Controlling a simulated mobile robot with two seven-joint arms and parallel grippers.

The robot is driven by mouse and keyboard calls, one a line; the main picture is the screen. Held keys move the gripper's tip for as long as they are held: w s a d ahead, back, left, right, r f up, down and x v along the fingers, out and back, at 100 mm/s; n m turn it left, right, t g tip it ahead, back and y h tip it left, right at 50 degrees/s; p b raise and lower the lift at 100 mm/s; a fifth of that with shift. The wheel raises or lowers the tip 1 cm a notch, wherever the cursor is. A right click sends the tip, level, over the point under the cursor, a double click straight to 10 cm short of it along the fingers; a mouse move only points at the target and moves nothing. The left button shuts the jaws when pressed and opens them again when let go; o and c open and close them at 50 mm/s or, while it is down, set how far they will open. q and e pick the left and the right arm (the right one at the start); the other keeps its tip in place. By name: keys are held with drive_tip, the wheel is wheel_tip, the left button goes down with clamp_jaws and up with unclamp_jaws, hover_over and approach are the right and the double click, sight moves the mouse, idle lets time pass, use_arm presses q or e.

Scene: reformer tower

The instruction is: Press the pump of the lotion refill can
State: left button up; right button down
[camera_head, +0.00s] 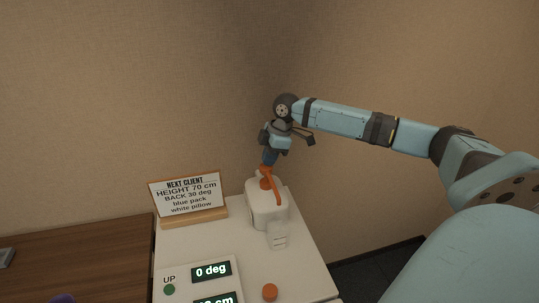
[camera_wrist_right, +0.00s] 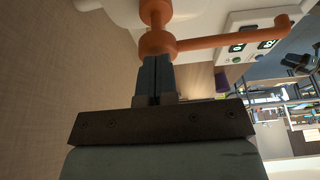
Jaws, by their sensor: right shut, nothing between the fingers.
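The lotion refill can (camera_head: 260,212) is white and stands upright on the white cabinet top, against the back. Its orange pump (camera_head: 267,182) has a long spout angled toward the front right. My right gripper (camera_head: 267,163) points down directly over the pump head, its fingers shut and empty. In the right wrist view the fingertips (camera_wrist_right: 155,60) meet the orange pump head (camera_wrist_right: 157,43); I cannot tell whether they touch it or stop just short. The orange spout (camera_wrist_right: 235,38) runs off to the right there. My left gripper is not in view.
A sign on a wooden stand (camera_head: 187,197) is left of the can. In front is a control panel (camera_head: 199,277) with a green UP button and a display reading 0 deg. An orange knob (camera_head: 270,292) sits right of it. A brown wooden surface (camera_head: 75,262) lies left.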

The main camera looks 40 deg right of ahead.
sight(269, 168)
drive_tip(key=shift+f, duration=0.1)
wheel_tip(269, 168, down, 4)
drive_tip(key=shift+r+p, duration=0.1)
drive_tip(key=shift+p, duration=0.2)
